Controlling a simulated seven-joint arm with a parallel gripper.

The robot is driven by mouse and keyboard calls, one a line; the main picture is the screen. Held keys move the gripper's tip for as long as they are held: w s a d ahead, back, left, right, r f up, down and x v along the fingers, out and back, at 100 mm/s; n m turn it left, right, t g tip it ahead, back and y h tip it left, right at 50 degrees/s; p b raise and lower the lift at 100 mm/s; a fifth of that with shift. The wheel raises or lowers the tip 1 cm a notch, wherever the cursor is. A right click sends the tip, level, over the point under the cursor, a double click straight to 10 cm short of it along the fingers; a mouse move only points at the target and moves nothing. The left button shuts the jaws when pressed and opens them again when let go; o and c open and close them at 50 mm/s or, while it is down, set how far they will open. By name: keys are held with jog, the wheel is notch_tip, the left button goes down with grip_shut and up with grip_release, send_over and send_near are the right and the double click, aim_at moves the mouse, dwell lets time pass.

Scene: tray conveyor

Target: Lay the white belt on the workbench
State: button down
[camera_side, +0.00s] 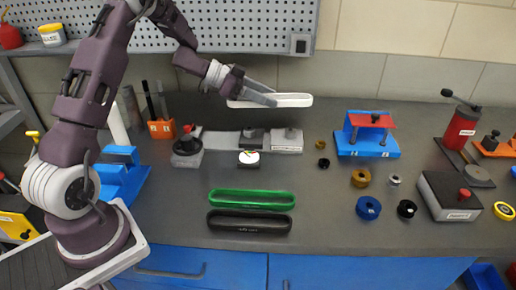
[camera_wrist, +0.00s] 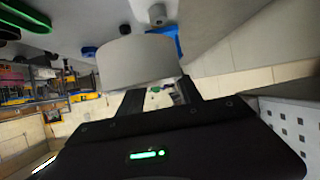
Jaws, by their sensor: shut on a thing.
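The white belt (camera_side: 292,105) is a long oval loop. It is in the air above the back of the grey workbench (camera_side: 325,220), apart from its surface. My gripper (camera_side: 268,97) reaches it from the upper left and is shut on it. In the wrist view the belt (camera_wrist: 138,62) shows as a pale curved band between my fingers. A green belt (camera_side: 251,192) and a black belt (camera_side: 250,231) lie side by side on the front middle of the workbench.
A grey fixture with blocks (camera_side: 287,141) stands below the held belt. Bare bench lies around the two belts.

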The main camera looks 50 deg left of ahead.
jog(key=s+d+r+n+t+y, duration=0.2)
jog(key=s+d+r+n+y, duration=0.25)
jog(key=s+d, duration=0.55)
jog(key=m+g+h, duration=0.3)
jog(key=m+h, duration=0.2)
jog(key=m, duration=0.1)
send_over(261, 136)
notch_tip(261, 136, down, 7)
jog(key=shift+f, duration=0.2)
jog(key=shift+a+n, duration=0.1)
jog(key=shift+n, duration=0.15)
notch_tip(261, 136, down, 10)
jog(key=shift+r, duration=0.2)
jog(key=c, duration=0.8)
grip_release()
